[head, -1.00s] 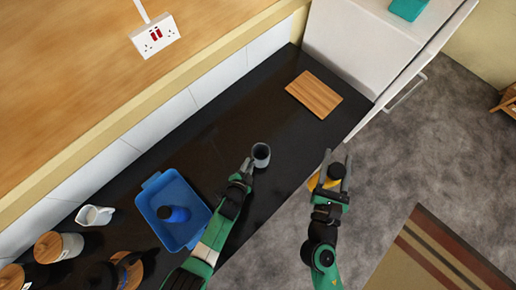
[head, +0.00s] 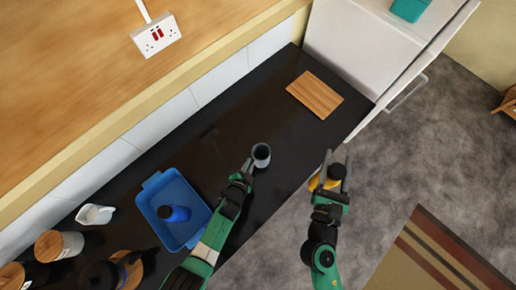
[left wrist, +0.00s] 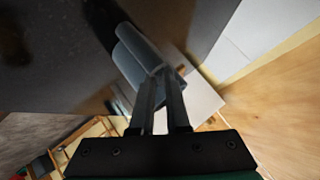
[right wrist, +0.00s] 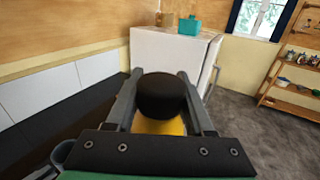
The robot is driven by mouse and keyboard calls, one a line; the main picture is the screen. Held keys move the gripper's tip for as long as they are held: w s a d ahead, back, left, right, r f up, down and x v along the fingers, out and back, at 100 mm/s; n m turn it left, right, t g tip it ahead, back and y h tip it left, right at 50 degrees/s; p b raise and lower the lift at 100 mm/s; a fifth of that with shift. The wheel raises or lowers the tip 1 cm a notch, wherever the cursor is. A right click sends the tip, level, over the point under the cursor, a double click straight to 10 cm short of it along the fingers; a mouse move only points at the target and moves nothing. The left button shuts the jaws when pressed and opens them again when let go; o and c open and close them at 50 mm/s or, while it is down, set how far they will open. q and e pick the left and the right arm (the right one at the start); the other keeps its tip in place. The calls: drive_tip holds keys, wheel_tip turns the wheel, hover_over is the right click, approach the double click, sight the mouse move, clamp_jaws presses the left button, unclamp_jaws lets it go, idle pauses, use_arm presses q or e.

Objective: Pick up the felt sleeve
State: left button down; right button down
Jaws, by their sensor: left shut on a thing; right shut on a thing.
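The felt sleeve (head: 261,152) is a small grey open-topped cylinder at the counter's front edge in the head view. My left gripper (head: 248,166) is shut on its near side; the frames do not clearly show whether it is lifted. The sleeve also shows between the fingertips in the left wrist view (left wrist: 136,52), and partly at the lower left of the right wrist view (right wrist: 60,153). My right gripper (head: 336,165) is shut on a yellow bottle with a black cap (right wrist: 160,94), held out over the floor beyond the counter edge.
A white jug (head: 95,214) and several canisters stand further left. A wooden board (head: 314,94) lies near the white fridge (head: 358,45). The counter between board and sleeve is clear.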

idle(0.5)
use_arm(q)
wheel_tip(320, 180, up, 10)
wheel_tip(320, 180, down, 9)
drive_tip(key=shift+d+f, duration=0.15)
drive_tip(key=shift+f, duration=0.05)
idle(1.1)
drive_tip(key=shift+f, duration=0.2)
idle(0.6)
drive_tip(key=c, duration=1.5)
unclamp_jaws()
